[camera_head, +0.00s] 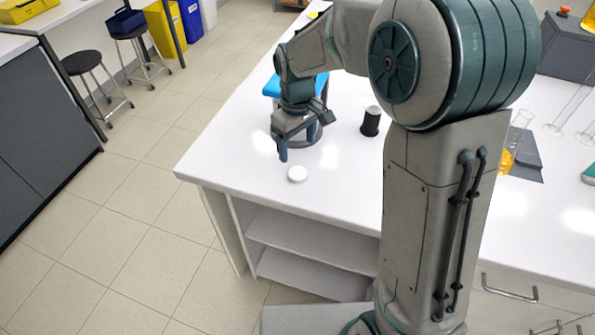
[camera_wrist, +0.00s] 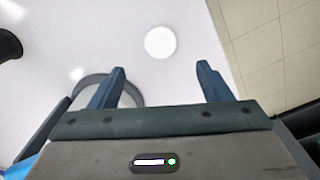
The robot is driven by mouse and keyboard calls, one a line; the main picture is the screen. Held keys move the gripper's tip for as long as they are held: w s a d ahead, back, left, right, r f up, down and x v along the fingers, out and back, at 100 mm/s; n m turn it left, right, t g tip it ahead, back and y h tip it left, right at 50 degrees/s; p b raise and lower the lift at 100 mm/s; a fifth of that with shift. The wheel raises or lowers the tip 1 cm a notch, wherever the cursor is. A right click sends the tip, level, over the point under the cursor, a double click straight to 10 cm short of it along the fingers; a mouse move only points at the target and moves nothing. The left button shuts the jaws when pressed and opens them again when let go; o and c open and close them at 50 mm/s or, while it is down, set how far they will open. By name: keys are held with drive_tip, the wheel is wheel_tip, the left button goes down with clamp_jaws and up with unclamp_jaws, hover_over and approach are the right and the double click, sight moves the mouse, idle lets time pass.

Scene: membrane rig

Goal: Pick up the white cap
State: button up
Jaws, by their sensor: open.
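The white cap (camera_head: 297,174) is a small round disc lying flat on the white bench top (camera_head: 340,185), near its left corner. Nothing hides the cap.
A black cylinder with a white top (camera_head: 371,121) stands right of my gripper. Flasks with orange liquid (camera_head: 507,160) stand farther right. The bench edge is close to the cap.

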sight(298, 172)
wheel_tip(298, 172, down, 9)
drive_tip(key=shift+s+f+p, duration=0.1)
drive_tip(key=shift+f+p, duration=0.05)
drive_tip(key=shift+p, duration=0.6)
drive_tip(key=shift+c, duration=0.3)
drive_tip(key=c, duration=1)
